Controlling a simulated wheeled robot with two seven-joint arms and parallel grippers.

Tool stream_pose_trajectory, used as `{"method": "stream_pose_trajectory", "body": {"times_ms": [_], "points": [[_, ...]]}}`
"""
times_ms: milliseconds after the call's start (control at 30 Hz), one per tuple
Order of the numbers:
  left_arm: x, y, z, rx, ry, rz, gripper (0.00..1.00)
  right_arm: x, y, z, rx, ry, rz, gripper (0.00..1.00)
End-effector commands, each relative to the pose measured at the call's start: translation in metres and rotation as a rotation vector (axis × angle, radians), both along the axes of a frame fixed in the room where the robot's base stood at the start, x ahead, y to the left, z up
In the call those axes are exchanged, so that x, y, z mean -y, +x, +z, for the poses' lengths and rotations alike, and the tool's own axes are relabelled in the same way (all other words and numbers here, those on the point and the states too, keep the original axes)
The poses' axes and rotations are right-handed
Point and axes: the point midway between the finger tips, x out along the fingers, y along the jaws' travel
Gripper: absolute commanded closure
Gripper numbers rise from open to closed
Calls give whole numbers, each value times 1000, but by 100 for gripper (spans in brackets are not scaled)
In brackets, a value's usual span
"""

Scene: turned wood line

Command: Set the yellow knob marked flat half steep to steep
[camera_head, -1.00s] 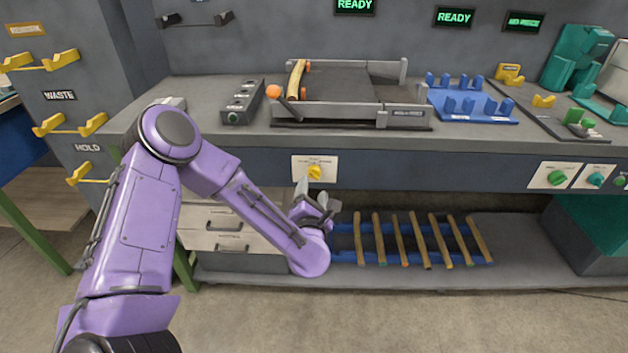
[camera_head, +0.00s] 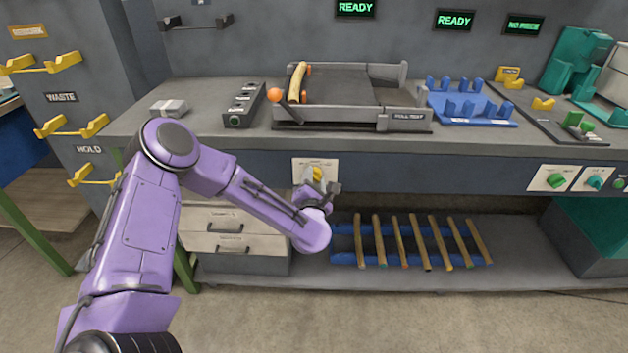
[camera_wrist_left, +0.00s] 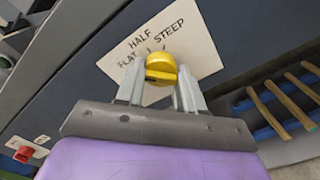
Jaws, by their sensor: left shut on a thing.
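The yellow knob (camera_head: 317,174) sits on a white plate (camera_head: 328,164) on the bench's front panel. In the left wrist view the knob (camera_wrist_left: 161,67) is between the fingers, and the plate (camera_wrist_left: 190,42) reads FLAT, HALF and STEEP above it. My left gripper (camera_head: 312,184) is shut on the knob; it also shows in the left wrist view (camera_wrist_left: 160,82). The knob's pointer is hard to make out, so I cannot tell which mark it faces. My right gripper is not in view.
A roll-test tray (camera_head: 350,118) with a wooden spindle (camera_head: 297,82) stands on the bench above. A blue rack (camera_head: 470,105) is to its right. Drawers (camera_head: 225,228) and a lower shelf with several wooden rods (camera_head: 400,240) lie below. Green knobs (camera_head: 557,180) are far right.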

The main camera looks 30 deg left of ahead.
Motion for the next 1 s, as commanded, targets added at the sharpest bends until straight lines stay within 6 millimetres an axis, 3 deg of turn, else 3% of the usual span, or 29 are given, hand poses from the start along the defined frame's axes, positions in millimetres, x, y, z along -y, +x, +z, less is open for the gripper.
{"method": "stream_pose_trajectory", "body": {"times_ms": [367, 1000], "points": [[0, 0, 1, -75, 122, -1, 93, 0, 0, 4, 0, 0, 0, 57], [0, 0, 2, -385, 628, -2, 93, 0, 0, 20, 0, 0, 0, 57]]}}
